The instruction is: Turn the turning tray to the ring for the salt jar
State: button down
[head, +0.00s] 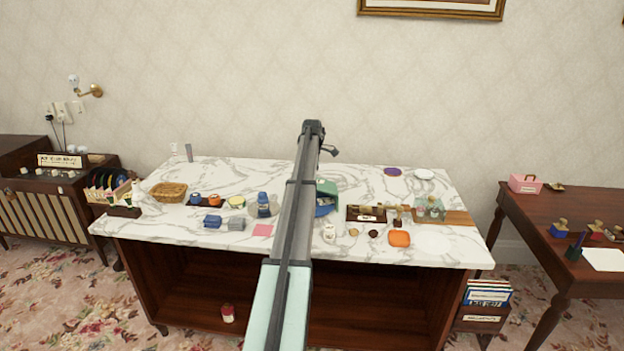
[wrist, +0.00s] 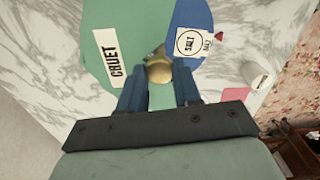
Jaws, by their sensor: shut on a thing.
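The turning tray (head: 327,188) stands near the middle of the marble table, partly hidden behind my arm in the head view. The wrist view shows its green part (wrist: 95,20) with a white CRUET label (wrist: 112,60) and its blue part (wrist: 198,18) with a white SALT card (wrist: 190,42) bearing a ring. A smaller SALT tag and a red marker (wrist: 219,35) are at the blue part's edge. My gripper (wrist: 158,82) is shut on a brass-coloured knob (wrist: 158,66) at the tray. In the head view my arm hides the gripper.
A white jar (head: 329,232) stands in front of the tray; an orange block (head: 399,238) is to its right. A wooden tray (head: 366,213) and glass jars (head: 430,208) stand to the right.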

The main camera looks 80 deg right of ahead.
jog(key=shift+n, duration=0.9)
jog(key=c, duration=0.8)
grip_release()
jog(key=shift+r, duration=0.15)
notch_tip(320, 180, up, 14)
jog(key=shift+f, duration=0.2)
